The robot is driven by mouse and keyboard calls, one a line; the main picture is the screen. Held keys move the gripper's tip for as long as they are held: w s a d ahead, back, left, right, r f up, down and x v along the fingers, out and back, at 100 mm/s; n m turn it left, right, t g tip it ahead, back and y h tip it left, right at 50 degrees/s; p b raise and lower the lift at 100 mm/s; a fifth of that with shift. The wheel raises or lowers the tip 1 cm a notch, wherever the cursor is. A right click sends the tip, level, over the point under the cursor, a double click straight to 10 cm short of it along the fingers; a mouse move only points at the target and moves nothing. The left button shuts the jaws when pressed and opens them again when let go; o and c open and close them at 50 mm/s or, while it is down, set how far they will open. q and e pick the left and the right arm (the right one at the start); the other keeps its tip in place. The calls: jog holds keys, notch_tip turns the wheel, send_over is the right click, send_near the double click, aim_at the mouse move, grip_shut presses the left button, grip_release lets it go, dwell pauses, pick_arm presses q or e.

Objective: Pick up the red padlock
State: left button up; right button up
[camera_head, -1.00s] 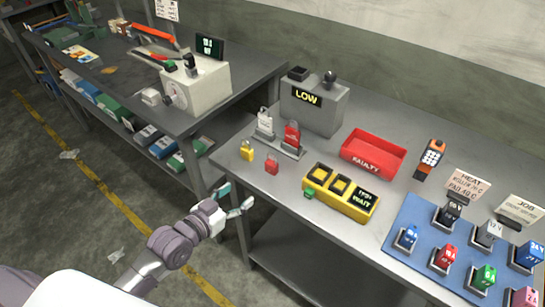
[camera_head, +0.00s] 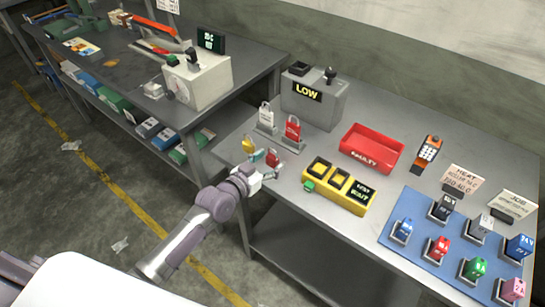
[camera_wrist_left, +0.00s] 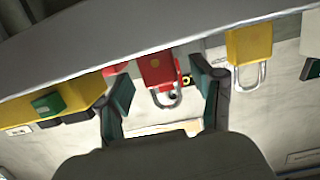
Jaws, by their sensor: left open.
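A small red padlock (camera_head: 273,159) stands at the front left edge of the grey workbench; it also shows in the left wrist view (camera_wrist_left: 157,70), its shackle toward the gripper. My left gripper (camera_head: 263,165) is open at the bench edge, just in front of this padlock. In the left wrist view the two teal-padded fingers (camera_wrist_left: 162,86) lie to either side of the padlock, with gaps visible. A yellow padlock (camera_head: 248,145) stands to its left. A second red padlock (camera_head: 293,130) hangs on a stand behind, beside a white one (camera_head: 266,115). My right gripper is out of view.
A yellow box (camera_head: 336,185) with a WAIT display stands to the right of the padlock, with a small green block (camera_head: 309,186) near it. Behind are a red FAULTY tray (camera_head: 370,146) and a grey LOW box (camera_head: 318,103). A blue mat (camera_head: 420,257) holds several coloured blocks.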

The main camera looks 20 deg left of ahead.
pick_arm(q)
jog(key=shift+x, duration=1)
jog(key=shift+a, duration=0.1)
jog(key=shift+c, duration=0.2)
grip_shut()
